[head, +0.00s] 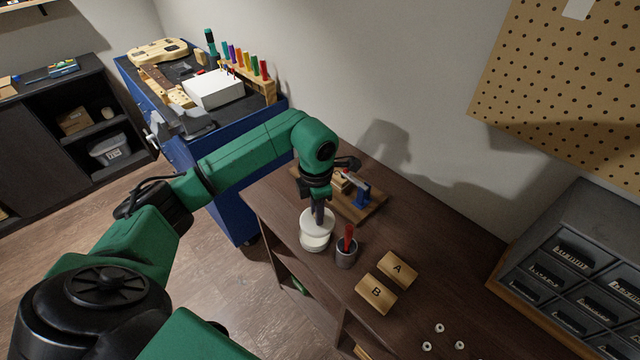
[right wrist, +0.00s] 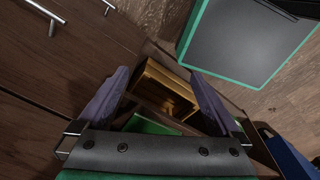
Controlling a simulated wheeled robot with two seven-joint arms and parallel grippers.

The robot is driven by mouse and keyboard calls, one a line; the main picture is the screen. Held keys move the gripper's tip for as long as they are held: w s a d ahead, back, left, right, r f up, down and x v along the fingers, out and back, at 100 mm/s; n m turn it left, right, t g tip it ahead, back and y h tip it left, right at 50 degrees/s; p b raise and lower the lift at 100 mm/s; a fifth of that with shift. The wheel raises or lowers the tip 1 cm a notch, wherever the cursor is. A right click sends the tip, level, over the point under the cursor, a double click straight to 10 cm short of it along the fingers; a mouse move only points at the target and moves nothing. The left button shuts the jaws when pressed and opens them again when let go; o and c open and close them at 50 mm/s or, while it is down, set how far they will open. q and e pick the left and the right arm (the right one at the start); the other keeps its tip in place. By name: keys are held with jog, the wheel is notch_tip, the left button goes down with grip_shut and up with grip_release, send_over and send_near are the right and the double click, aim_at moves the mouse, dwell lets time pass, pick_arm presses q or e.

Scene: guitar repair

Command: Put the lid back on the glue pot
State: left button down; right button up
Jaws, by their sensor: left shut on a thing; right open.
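The white glue pot (head: 315,242) stands near the left edge of the dark wooden bench. My left gripper (head: 318,215) points down over it, shut on the white round lid (head: 325,228). The lid overlaps the top of the pot in the head view; I cannot tell whether it touches the rim. My right gripper (right wrist: 160,100) is open with nothing between its fingers; it shows only in the right wrist view, away from the pot and lid.
A grey cup (head: 346,256) with a red-handled tool stands just right of the pot. A wooden board (head: 362,207) with a blue fixture is behind. Grey drawers (head: 570,270) stand right.

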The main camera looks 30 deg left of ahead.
pick_arm(q)
jog(key=f, duration=0.1)
jog(key=a+f+b, duration=0.1)
jog(key=f+b, duration=0.1)
jog(key=f, duration=0.1)
jog(key=shift+w+a, duration=0.4)
jog(key=f+b, duration=0.2)
jog(key=shift+s+d+f, duration=0.2)
jog(key=shift+d+f, duration=0.1)
jog(key=shift+d, duration=0.1)
jog(key=shift+f+b, duration=0.2)
jog(key=shift+b, duration=0.2)
jog(key=shift+w+a, duration=0.15)
jog(key=shift+a, duration=0.05)
pick_arm(e)
jog(key=f, duration=0.1)
jog(key=a+f, duration=0.1)
jog(key=f, duration=0.1)
jog(key=a+f, duration=0.1)
jog(key=shift+w+a+f, duration=0.15)
jog(key=shift+w+f, duration=0.1)
jog(key=shift+w, duration=0.15)
pick_arm(q)
jog(key=shift+d, duration=0.1)
pick_arm(e)
jog(key=shift+s, duration=0.1)
pick_arm(q)
jog(key=shift+f, duration=0.1)
pick_arm(e)
jog(key=shift+f, duration=0.2)
